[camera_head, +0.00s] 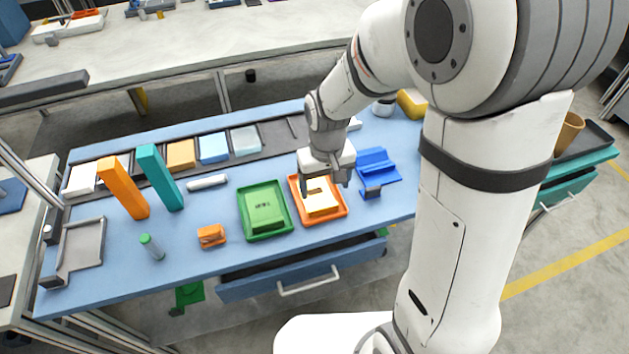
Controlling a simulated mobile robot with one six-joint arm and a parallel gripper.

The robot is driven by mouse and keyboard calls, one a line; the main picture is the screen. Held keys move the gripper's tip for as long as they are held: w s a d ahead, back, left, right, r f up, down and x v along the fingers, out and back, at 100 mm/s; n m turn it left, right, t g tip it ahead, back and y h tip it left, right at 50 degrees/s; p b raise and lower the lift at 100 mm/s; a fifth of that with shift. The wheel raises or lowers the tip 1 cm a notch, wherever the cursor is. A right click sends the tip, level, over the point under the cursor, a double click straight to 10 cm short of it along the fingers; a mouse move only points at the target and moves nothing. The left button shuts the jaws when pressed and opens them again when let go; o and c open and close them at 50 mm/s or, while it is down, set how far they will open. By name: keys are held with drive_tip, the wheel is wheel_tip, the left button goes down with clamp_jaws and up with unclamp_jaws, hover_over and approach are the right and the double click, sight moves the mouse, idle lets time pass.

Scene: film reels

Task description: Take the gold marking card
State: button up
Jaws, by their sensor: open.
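My gripper (326,184) points down over an orange tray (337,213) near the middle of the blue table. Its jaws are apart, with nothing seen held between them. In the tray lies a pale yellow, card-like piece (322,205) with a small dark mark, partly hidden by the gripper. Whether the fingers touch it cannot be told. I cannot tell for certain which of these is the gold marking card.
A green tray (284,222) with a green block sits left of the orange tray. A blue holder (377,166) stands to its right. Tall orange (124,188) and teal (160,178) blocks rise at left. A drawer (300,280) is open below the front edge.

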sight(323, 207)
drive_tip(key=shift+a+f, duration=0.2)
drive_tip(key=shift+f, duration=0.25)
wheel_tip(323, 207, down, 8)
drive_tip(key=shift+w+d+r, duration=0.1)
drive_tip(key=shift+r, duration=0.15)
drive_tip(key=c, duration=0.7)
wheel_tip(323, 207, up, 10)
drive_tip(key=shift+r, duration=0.1)
